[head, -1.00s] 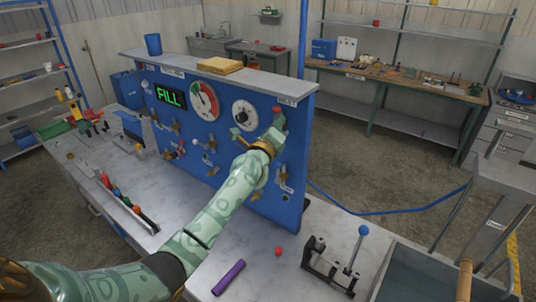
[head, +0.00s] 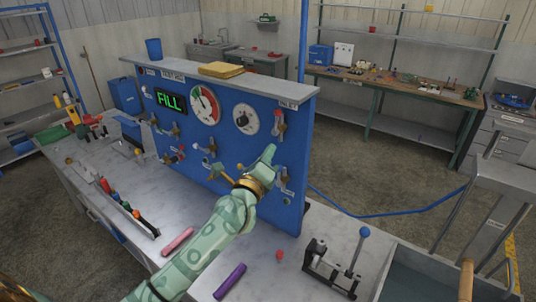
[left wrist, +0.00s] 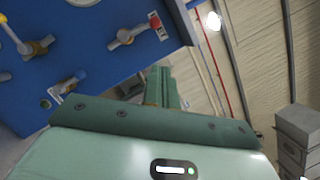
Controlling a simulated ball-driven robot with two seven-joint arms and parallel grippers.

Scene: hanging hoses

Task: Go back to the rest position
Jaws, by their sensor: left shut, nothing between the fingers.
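My left gripper (head: 267,155) is shut and empty. It is in front of the right part of the blue panel (head: 225,160), below the inlet valve (head: 280,122), which has a red-tipped handle. I cannot tell its exact gap to the panel. In the left wrist view the shut green fingers (left wrist: 162,88) point past the panel's edge (left wrist: 165,60) toward the wall. A valve with a red end (left wrist: 135,35) shows there beside them. My arm hides part of the panel's lower edge and the bench. My right gripper is in neither view.
A grey bench (head: 130,195) carries a pink cylinder (head: 177,241), a purple cylinder (head: 229,282), a red ball (head: 279,255) and a blue-knobbed lever device (head: 335,265). A blue cup (head: 153,48) and a yellow sponge (head: 221,69) sit on the panel's top shelf. A basin (head: 420,280) is at front right.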

